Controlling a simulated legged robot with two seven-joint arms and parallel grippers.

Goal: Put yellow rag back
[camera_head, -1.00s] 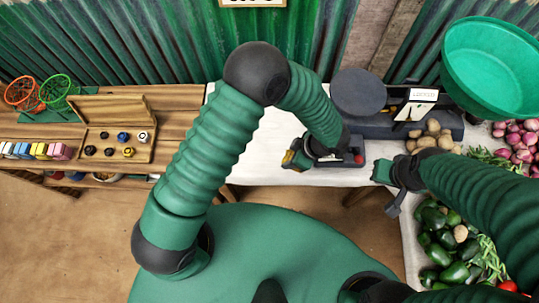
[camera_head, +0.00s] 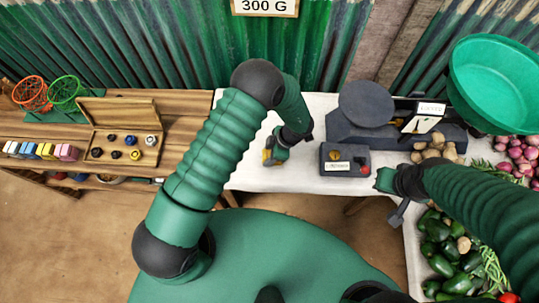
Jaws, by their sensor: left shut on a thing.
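My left gripper (camera_head: 272,153) is shut on a small yellow thing (camera_head: 267,158), which looks like the yellow rag, above the white-covered table. Only a bit of the yellow shows beside the green fingers; the rest is hidden. On the left wooden shelf stands a row of small coloured blocks or folded cloths, with yellow ones (camera_head: 40,151) between blue and pink ones. My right gripper (camera_head: 388,188) is over the table's right front, close to a small dark box; its finger gap is unclear.
The dark box (camera_head: 345,160) has a yellow knob and red button. A scale (camera_head: 367,103) stands behind it. An open wooden case (camera_head: 122,146) with several weights and wire baskets (camera_head: 65,91) are on the left shelf. Potatoes, onions and peppers lie at the right, below a green bowl (camera_head: 497,84).

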